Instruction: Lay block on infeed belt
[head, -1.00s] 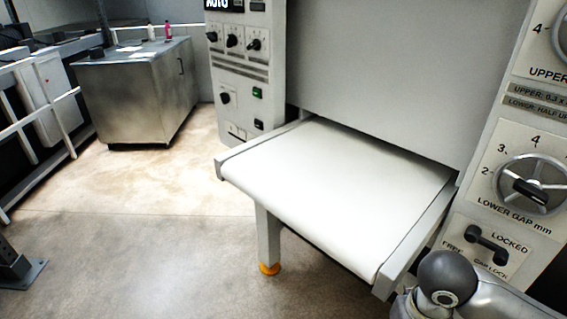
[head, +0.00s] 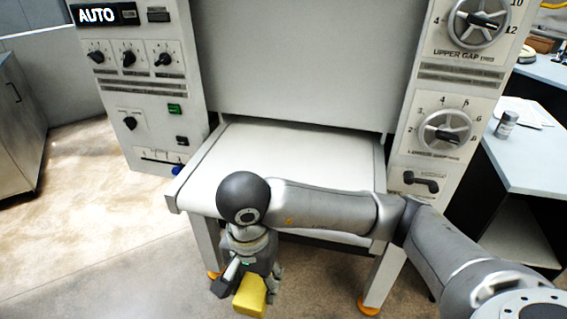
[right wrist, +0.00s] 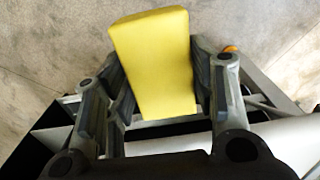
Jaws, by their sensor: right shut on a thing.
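A yellow block (head: 250,295) is held in my right gripper (head: 246,284), low in front of the machine in the head view. In the right wrist view the block (right wrist: 154,62) sits between the two fingers of the right gripper (right wrist: 160,90), which are shut on it. The white infeed belt (head: 285,158) lies behind my right arm, and its front part is partly hidden by that arm. The block is in front of the belt's near edge and apart from it, over the floor. My left gripper is not in view.
Control panels flank the belt, with switches on the left panel (head: 140,90) and gap handwheels on the right one (head: 450,130). A blue-topped bench (head: 535,155) with a small jar (head: 506,124) stands at right. A steel cabinet (head: 18,130) stands at far left. The floor at left is clear.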

